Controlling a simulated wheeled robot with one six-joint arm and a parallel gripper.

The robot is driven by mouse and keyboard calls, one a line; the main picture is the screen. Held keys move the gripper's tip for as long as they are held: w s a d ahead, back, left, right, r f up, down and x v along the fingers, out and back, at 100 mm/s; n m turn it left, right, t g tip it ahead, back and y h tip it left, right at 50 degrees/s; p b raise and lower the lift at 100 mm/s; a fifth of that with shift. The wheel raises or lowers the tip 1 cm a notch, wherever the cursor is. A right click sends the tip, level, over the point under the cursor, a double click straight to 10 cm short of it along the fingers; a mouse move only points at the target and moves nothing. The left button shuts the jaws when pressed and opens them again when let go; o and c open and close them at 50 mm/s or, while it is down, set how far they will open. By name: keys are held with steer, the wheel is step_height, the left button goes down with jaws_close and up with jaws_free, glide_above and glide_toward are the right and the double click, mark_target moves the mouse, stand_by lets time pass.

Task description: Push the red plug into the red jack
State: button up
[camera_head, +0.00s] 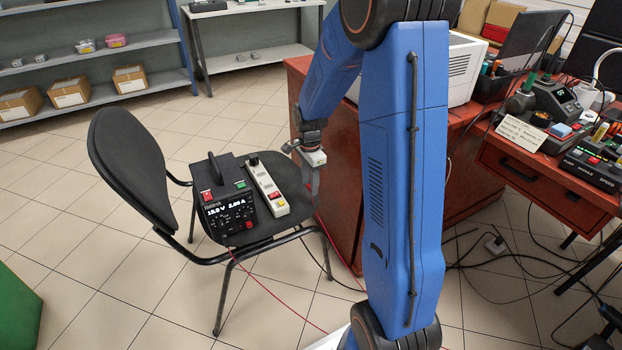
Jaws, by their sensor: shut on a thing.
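My gripper (314,184) hangs from my blue arm beside the right edge of the chair seat, pointing down. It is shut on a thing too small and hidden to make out. I cannot pick out the red plug for sure. A black power supply (228,203) with a lit display stands on the chair, left of my gripper and apart from it. A small red spot, perhaps the red jack (250,225), shows at the lower right of its front. A thin red cable (262,283) runs from near the power supply down across the floor and passes behind my arm.
A white power strip (267,188) with a red switch lies on the chair (128,165) between the power supply and my gripper. A red-brown cabinet (333,195) stands close behind my gripper. A cluttered workbench (545,180) is at right.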

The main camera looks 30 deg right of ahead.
steer(key=shift+f, duration=2.2)
steer(key=o, duration=1.1)
step_height(320, 180, up, 17)
steer(key=shift+r, duration=0.2)
